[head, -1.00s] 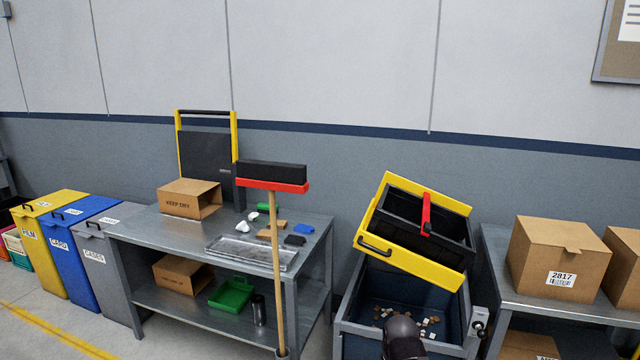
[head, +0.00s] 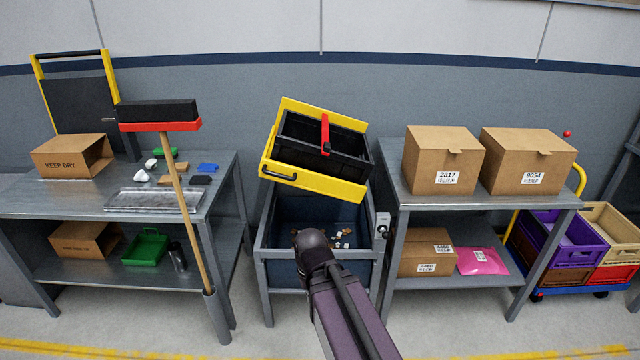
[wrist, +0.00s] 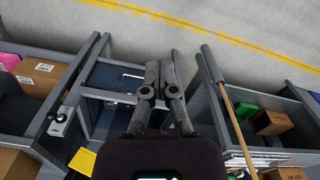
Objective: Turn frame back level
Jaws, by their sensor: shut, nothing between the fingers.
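The yellow frame (head: 316,184) is tilted above an open blue-grey bin (head: 264,215), its right side lower than its left. It has a black handle on its front edge. A black tray (head: 350,165) sits in the frame, with a red bar (head: 325,134) across it. Small scraps (head: 342,240) lie in the bin. My gripper (wrist: 158,70) is shut and empty in the wrist view, over the bin area and apart from the frame. In the head view my arm hides its fingers. A yellow corner of the frame also shows in the wrist view (wrist: 84,160).
A broom (head: 177,185) stands upright at the left bench (head: 225,165), close to the bin. A grey box with a knob (head: 382,224) is on the bin's right post. The right bench (head: 395,190) holds cartons (head: 440,160). Open floor lies in front.

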